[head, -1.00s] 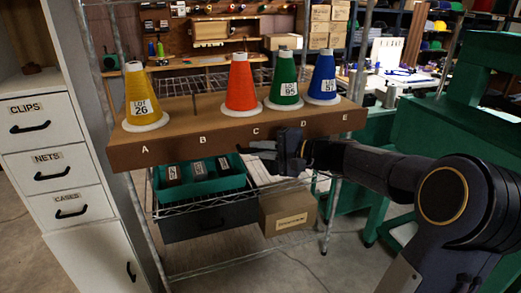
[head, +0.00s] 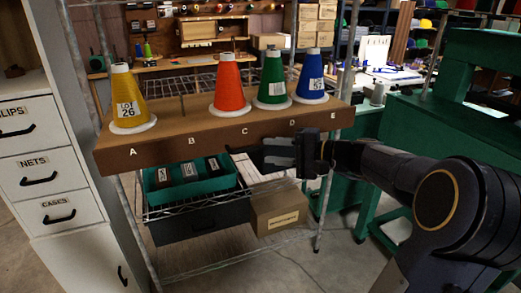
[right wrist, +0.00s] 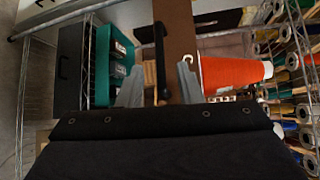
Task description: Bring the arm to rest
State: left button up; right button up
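My right gripper (head: 275,154) is at the front of the brown board (head: 180,150), below letters C and D. In the right wrist view its two grey fingers (right wrist: 161,82) stand apart, with a black handle-like bar (right wrist: 160,50) between them and gaps on both sides. The bar seems to be a handle at the board's lower front edge; it also shows in the head view (head: 242,150). I cannot tell exactly how far the fingertips overlap it. Nothing is held. My left gripper is out of view.
A yellow cone (head: 127,90), an orange cone (head: 229,85), a green cone (head: 272,80) and a blue cone (head: 311,75) stand on the board. Below are a teal bin (head: 212,185) and a cardboard box (head: 278,210). White drawers (head: 50,190) stand left, green machinery (head: 480,90) right.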

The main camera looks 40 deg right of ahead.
jog(key=shift+s+d, duration=0.25)
jog(key=shift+s, duration=0.2)
jog(key=s+a+f+n+g, duration=0.3)
jog(key=s+a, duration=0.2)
jog(key=a, duration=0.3)
jog(key=s+a+f+n+g, duration=0.3)
jog(key=s+a, duration=0.2)
jog(key=a, duration=0.2)
jog(key=s+a+f+n+g+h, duration=0.1)
jog(key=s+a+f+n+h, duration=0.15)
jog(key=s+f, duration=0.3)
jog(key=s+a+f+n+g+h, duration=0.1)
jog(key=s+f+n+h, duration=0.1)
jog(key=s+f+n, duration=0.3)
notch_tip(320, 180, up, 16)
jog(key=m+p, duration=0.2)
jog(key=p, duration=1.3)
jog(key=shift+s+r, duration=0.2)
